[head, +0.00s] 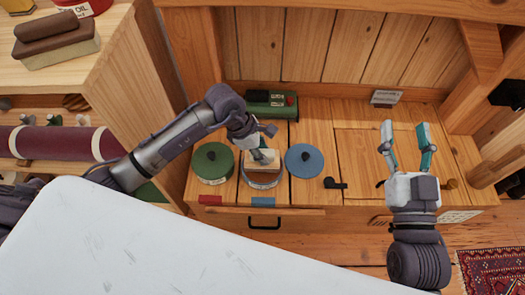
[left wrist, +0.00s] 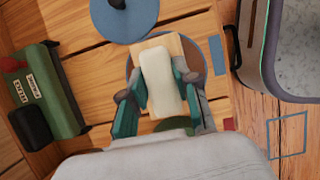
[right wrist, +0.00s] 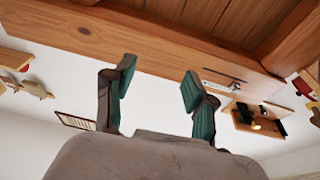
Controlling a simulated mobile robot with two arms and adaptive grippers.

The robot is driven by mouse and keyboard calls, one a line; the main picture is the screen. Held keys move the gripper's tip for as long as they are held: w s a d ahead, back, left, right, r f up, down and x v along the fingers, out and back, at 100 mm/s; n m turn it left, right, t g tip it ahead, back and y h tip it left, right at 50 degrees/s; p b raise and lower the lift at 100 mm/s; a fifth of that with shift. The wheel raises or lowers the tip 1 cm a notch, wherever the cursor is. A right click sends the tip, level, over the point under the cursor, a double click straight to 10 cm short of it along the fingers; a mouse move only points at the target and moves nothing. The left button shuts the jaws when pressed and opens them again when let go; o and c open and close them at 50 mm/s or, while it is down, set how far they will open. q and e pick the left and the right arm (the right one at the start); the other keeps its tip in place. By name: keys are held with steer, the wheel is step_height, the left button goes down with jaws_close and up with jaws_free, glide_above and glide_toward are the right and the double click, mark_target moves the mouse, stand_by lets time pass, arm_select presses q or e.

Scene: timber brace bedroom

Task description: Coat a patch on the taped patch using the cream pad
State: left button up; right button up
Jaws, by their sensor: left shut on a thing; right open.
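The cream pad (head: 262,162) is a pale block with a tan, wood-like layer under it. My left gripper (head: 257,150) is shut on it, with a finger on each side in the left wrist view (left wrist: 160,84). The pad is over a round tin (head: 262,181), between the green lid (head: 213,158) and blue lid (head: 304,160); I cannot tell whether it touches the contents. A blue-taped rectangle (left wrist: 287,137) shows on the wood low at right in the left wrist view; I cannot find it in the head view. My right gripper (head: 405,148) is open and empty above the bench's right side.
A blue swatch (head: 263,200) and a red swatch (head: 210,199) mark the bench's front edge, above a dark handle (head: 265,222). A green box (head: 270,104) stands behind the tin. A small black item (head: 335,183) lies right. The bench's middle right is mostly clear.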

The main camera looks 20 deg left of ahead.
mark_target(268, 152)
arm_select(q)
steer(key=shift+r+p, duration=0.3)
steer(key=shift+r, duration=0.6)
steer(key=shift+r+p, duration=0.7)
steer(key=shift+p, duration=0.1)
steer(key=shift+r+p, duration=0.3)
steer(key=shift+r, duration=0.1)
steer(key=shift+r+p, duration=0.3)
steer(key=shift+r, duration=0.1)
steer(key=shift+r+p, duration=0.45)
steer(key=shift+r, duration=0.2)
arm_select(e)
steer(key=s+d+f+g+h, duration=0.1)
steer(key=s+d+f+g, duration=0.1)
steer(key=f+g, duration=0.4)
steer(key=s+d+f+g+h, duration=0.2)
steer(key=s+f+g, duration=0.3)
steer(key=f, duration=0.5)
steer(key=shift+s+d+m+g+h, duration=0.2)
steer(key=shift+s+m+g+h, duration=0.1)
steer(key=shift+g, duration=0.2)
arm_select(q)
steer(key=shift+f, duration=0.1)
arm_select(e)
steer(key=shift+s+f, duration=0.1)
steer(key=shift+f, duration=0.05)
